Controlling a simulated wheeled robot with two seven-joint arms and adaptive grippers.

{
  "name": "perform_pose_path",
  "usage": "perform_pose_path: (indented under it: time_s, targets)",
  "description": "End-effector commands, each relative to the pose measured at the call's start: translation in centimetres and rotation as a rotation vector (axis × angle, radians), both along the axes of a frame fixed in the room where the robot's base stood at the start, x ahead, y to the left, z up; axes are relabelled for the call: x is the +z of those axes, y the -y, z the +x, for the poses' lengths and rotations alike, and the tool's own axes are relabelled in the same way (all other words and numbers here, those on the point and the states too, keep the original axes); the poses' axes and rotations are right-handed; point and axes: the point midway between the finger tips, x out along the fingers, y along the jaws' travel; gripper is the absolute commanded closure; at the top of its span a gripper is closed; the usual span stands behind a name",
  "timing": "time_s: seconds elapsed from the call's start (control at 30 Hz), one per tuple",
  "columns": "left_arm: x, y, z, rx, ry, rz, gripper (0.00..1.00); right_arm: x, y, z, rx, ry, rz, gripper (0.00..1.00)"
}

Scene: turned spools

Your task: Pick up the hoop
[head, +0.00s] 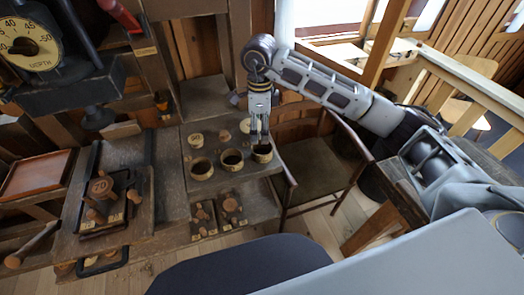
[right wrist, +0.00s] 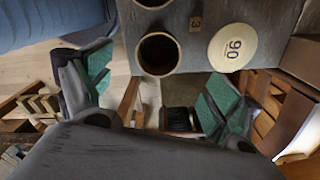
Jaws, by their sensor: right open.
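My right gripper (head: 260,136) points down just above the rightmost ring. In the right wrist view, my right gripper (right wrist: 160,82) is open, with green finger pads wide apart. A ring (right wrist: 140,62) shows between and beyond the fingers; contact cannot be told. My left gripper is not in view.
A chair (head: 318,168) stands right of the shelf. A tray with dark knobbed pieces (head: 103,190) is at left.

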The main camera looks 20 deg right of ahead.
Motion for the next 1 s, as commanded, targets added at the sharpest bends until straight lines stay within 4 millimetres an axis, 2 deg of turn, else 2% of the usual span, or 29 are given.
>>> perform_pose_path:
  time_s: [0.2, 0.4, 0.67, 1.0]
  targets:
    - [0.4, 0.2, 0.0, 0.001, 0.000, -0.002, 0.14, -2.8, 0.0, -0.1, 0.000, -0.003, -0.001, 0.09]
    - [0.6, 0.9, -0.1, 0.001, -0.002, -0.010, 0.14, -4.9, 0.0, 0.0, -0.001, -0.002, 0.000, 0.09]
    - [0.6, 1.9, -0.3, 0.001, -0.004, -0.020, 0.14, -5.4, 0.0, 0.0, 0.000, 0.000, 0.000, 0.09]
    - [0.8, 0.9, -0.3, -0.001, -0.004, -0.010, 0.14, -5.8, 0.1, -0.1, 0.000, -0.001, -0.001, 0.09]
